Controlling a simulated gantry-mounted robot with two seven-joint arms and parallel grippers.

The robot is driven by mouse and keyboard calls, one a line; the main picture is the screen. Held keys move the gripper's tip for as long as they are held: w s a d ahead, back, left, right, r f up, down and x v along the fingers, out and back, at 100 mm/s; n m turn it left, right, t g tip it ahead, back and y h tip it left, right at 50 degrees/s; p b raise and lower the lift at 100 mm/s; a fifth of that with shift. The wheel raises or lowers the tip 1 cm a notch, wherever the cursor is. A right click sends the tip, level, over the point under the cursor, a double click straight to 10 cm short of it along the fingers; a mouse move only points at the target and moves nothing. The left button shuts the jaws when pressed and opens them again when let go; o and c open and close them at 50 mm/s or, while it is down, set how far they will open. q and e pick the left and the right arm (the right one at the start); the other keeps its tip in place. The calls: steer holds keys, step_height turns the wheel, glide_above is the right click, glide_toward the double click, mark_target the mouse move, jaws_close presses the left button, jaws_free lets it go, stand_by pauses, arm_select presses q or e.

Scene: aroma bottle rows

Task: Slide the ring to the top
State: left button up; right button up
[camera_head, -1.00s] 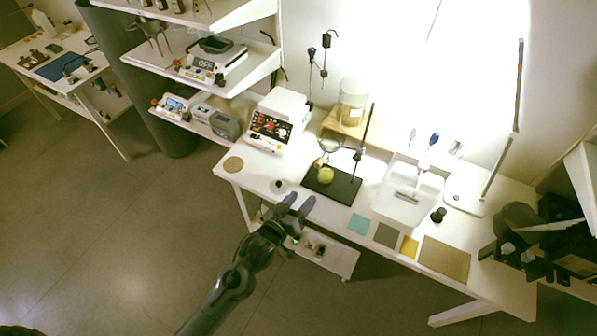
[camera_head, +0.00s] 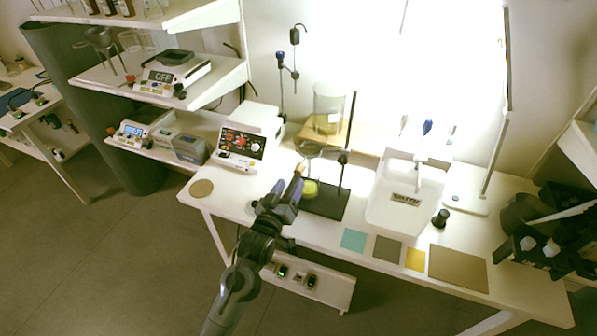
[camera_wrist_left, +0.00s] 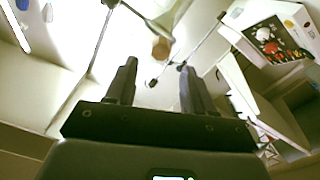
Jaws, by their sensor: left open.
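A lab stand has a black base plate (camera_head: 333,206) on the white table and a thin upright dark rod (camera_head: 350,125). A ring (camera_head: 309,149) sticks out to the left from a dark clamp (camera_head: 343,158), roughly halfway up the rod. My left gripper (camera_head: 287,189) is at the left edge of the base, lower than the ring and apart from the rod in the picture. A small brown rounded thing (camera_wrist_left: 161,48) shows beyond the fingertips.
A yellow-green round thing (camera_head: 311,189) sits on the base beside my gripper. A white hotplate-like device (camera_head: 250,138) stands left, a glass beaker (camera_head: 328,105) behind, and a white tub (camera_head: 405,200) right. Flat colored squares, including a teal one (camera_head: 353,240), lie along the front edge.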

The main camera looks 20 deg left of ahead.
mark_target(297, 172)
arm_select(q)
steer(key=w+b, duration=0.1)
steer(key=w, duration=0.7)
jaws_close()
stand_by(0.3)
